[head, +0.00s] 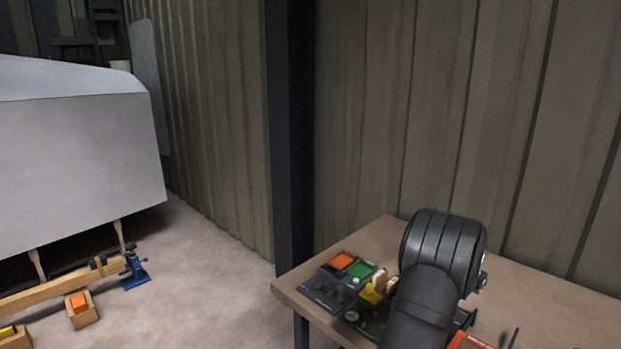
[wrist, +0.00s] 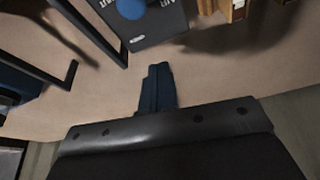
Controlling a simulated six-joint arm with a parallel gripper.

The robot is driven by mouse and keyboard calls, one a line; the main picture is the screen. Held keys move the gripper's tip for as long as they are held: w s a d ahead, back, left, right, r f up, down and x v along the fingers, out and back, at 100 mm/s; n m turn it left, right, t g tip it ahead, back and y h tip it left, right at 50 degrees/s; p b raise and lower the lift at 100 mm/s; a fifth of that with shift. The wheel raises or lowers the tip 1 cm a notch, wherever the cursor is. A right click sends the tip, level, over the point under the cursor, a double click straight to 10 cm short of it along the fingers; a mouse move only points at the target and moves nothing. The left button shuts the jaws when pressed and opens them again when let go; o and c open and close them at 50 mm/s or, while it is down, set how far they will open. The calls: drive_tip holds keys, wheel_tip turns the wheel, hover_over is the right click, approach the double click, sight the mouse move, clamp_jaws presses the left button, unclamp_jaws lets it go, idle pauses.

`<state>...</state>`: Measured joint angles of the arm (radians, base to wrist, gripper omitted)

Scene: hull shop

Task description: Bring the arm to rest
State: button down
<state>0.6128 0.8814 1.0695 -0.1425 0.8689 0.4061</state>
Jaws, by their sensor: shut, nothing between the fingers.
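My gripper (wrist: 158,72) shows in the wrist view as two dark blue fingers pressed together, with nothing between them. It is over the tan top of the workbench (head: 540,300). A dark panel with a blue knob (wrist: 131,8) lies just beyond the fingertips, apart from them. In the head view my black arm rises over the bench at the right and hides my gripper.
On the bench, left of my arm, are a dark tray with orange and green parts (head: 325,291) and a yellow object (head: 372,293). Dark bars (wrist: 95,32) stand at the left of the wrist view. A grey hull (head: 80,165) stands at far left.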

drive_tip(key=s+a+v, duration=0.1)
drive_tip(key=v, duration=0.8)
drive_tip(key=x, duration=0.6)
drive_tip(key=shift+s+d+f, duration=0.1)
drive_tip(key=shift+d+f, duration=0.05)
drive_tip(key=w+f, duration=0.1)
drive_tip(key=d+f, duration=0.1)
drive_tip(key=w+d+f, duration=0.1)
drive_tip(key=f, duration=0.1)
drive_tip(key=shift+w+d, duration=0.15)
drive_tip(key=shift+w, duration=0.15)
drive_tip(key=shift+w+d+r, duration=0.2)
drive_tip(key=shift+w+d, duration=0.15)
drive_tip(key=shift+d, duration=0.2)
drive_tip(key=v, duration=1.1)
drive_tip(key=w+a+r+n+g+h, duration=0.1)
drive_tip(key=a+r+n+g, duration=0.2)
drive_tip(key=a, duration=0.6)
drive_tip(key=shift+m+g, duration=0.3)
drive_tip(key=shift+m, duration=0.1)
drive_tip(key=shift+d+x, duration=0.2)
drive_tip(key=shift+x, duration=1.25)
drive_tip(key=shift+d+x, duration=0.2)
drive_tip(key=shift+x, duration=1.25)
